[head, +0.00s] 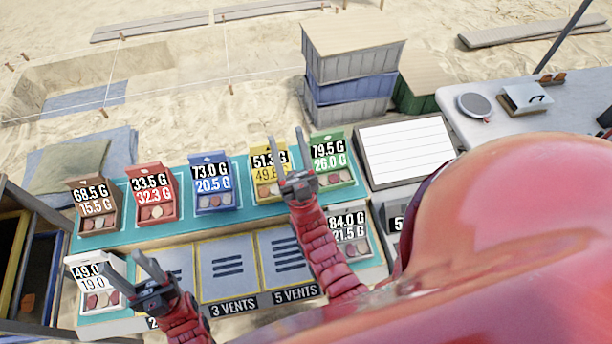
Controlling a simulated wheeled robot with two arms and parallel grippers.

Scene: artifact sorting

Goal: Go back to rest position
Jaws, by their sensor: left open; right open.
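My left gripper (128,268) is open and empty. It hangs over the front left of the table, beside the white box labelled 49.0 (97,297). My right gripper (285,145) is open and empty. Its fingers overlap the yellow box (264,188) and its label, near the green box (333,178); I cannot tell the height gap. My large red glossy body part fills the lower right and hides part of the table.
Brown (93,206), red (152,207) and blue (212,196) labelled boxes stand on the teal back strip. A white box (352,240) stands at right. Grey vent panels (228,268) lie in front. A lined white board (407,150), stacked crates (352,70) and a wooden rack (30,205) surround the table.

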